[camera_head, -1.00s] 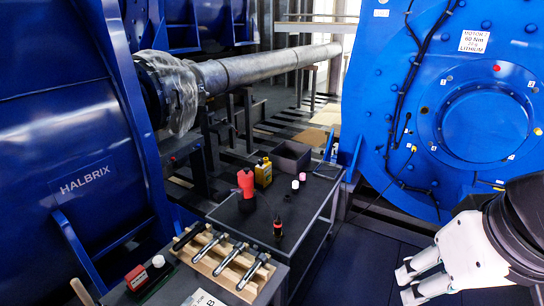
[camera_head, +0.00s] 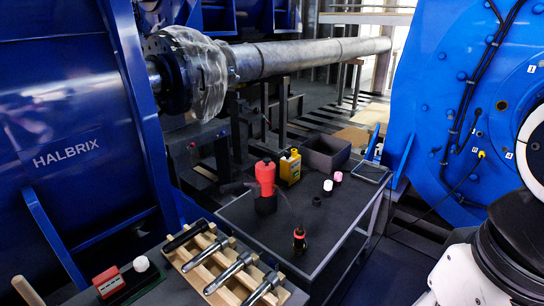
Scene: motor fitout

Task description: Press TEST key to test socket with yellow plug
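A small yellow plug-like piece (camera_head: 481,154) shows on the blue motor (camera_head: 455,85) at the right, at the end of a thin dark cable. Small numbered labels sit near sockets on the motor face; most are too small to read. I cannot make out a key marked TEST. A flat dark device with a pale edge (camera_head: 372,172) lies at the far right corner of the dark table; its face is unreadable.
A wooden rack (camera_head: 215,262) holds several metal tools in front. A long shaft (camera_head: 300,57) spans the back. Dark floor is free right of the table.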

